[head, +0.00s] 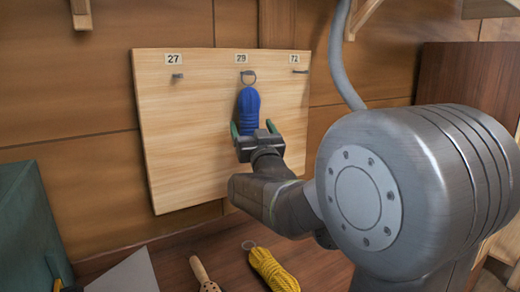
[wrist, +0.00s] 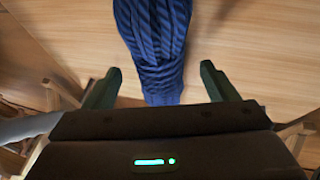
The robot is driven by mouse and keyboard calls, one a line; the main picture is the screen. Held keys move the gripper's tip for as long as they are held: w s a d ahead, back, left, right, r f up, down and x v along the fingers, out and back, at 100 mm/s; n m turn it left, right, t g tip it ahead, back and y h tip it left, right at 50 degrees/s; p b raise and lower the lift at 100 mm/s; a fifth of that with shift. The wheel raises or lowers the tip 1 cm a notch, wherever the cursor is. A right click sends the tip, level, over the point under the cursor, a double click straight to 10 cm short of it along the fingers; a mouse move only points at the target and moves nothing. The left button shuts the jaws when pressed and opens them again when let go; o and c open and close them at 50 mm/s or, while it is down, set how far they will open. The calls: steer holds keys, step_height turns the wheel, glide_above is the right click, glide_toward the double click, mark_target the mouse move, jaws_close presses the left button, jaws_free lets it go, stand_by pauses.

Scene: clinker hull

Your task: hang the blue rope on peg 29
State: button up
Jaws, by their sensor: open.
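The blue rope (head: 249,108) is a bundled coil hanging upright against the pegboard (head: 200,130). A ring (head: 248,76) at its top is at the peg under label 29 (head: 241,58) and appears to hang around it. My gripper (head: 251,133) is just below the rope's middle, its fingers apart on either side of the lower end. In the wrist view the rope (wrist: 155,45) runs down between the two open green fingers, with gaps on both sides. The peg itself is mostly hidden by the ring.
Peg 27 (head: 177,76) and peg 72 (head: 300,71) are bare. A yellow rope (head: 272,270) with a ring and a wooden-handled tool (head: 203,275) lie on the bench below. A dark green box (head: 30,230) stands at left.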

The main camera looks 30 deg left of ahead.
steer(key=b+v, duration=0.1)
steer(key=v, duration=1)
steer(key=shift+b, duration=0.3)
steer(key=shift+r, duration=0.1)
steer(key=p+x, duration=0.3)
steer(key=x, duration=1.1)
steer(key=shift+w, duration=0.1)
steer(key=shift+s+d+p, duration=0.2)
steer(key=shift+d+p, duration=0.05)
steer(key=shift+p, duration=0.05)
